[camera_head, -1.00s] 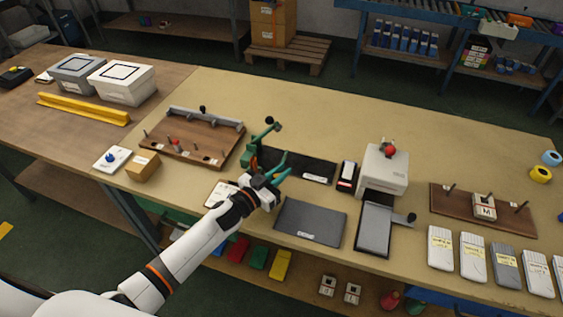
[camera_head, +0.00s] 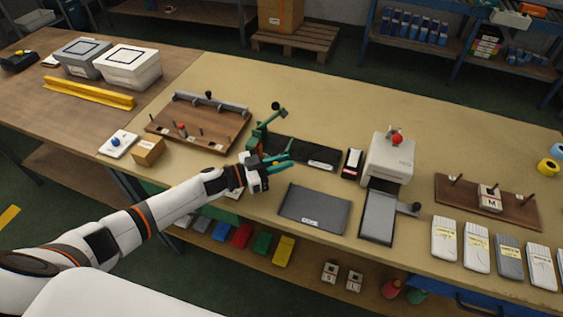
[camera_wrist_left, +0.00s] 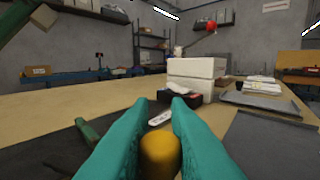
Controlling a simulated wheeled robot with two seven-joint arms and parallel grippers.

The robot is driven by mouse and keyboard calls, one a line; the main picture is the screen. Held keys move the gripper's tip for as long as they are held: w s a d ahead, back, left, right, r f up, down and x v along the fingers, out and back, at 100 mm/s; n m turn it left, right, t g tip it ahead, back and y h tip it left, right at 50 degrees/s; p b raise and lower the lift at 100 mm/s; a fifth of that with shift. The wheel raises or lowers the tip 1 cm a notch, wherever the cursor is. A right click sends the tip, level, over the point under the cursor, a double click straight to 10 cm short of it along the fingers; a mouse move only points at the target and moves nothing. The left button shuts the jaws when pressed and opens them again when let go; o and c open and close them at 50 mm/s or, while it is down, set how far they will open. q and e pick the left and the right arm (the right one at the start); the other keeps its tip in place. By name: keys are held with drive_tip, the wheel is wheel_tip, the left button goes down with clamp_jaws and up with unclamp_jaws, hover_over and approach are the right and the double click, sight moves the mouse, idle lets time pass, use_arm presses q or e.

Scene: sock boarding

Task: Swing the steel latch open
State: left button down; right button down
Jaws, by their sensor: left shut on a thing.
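My left gripper (camera_head: 280,160) has teal fingers and is beside the green lever stand (camera_head: 257,138), over the near part of the bench. In the left wrist view, its fingers (camera_wrist_left: 158,135) close around a rounded yellow-orange knob (camera_wrist_left: 160,153); what the knob belongs to is hidden. A grey bar (camera_head: 212,103) with a black knob runs along the back of the wooden pegged board (camera_head: 172,125). A small grey arm with a round end (camera_head: 409,208) sticks out beside the pad at the white machine. I cannot tell which part is the steel latch. My right gripper is not in view.
The white machine (camera_head: 388,160) with a red knob stands right of a dark strip (camera_head: 305,152). A dark grey plate (camera_head: 315,208) lies in front. A small cardboard box (camera_head: 148,151) is at the left. The bench behind the green stand is clear.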

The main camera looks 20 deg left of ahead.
use_arm(q)
drive_tip(key=c, duration=1.4)
unclamp_jaws()
drive_tip(key=shift+o, duration=0.2)
drive_tip(key=b+v, duration=0.1)
drive_tip(key=v, duration=0.9)
drive_tip(key=shift+s+a+f, duration=0.1)
drive_tip(key=shift+a, duration=0.05)
drive_tip(key=shift+b+v, duration=0.3)
drive_tip(key=shift+v, duration=0.5)
drive_tip(key=shift+a, duration=0.1)
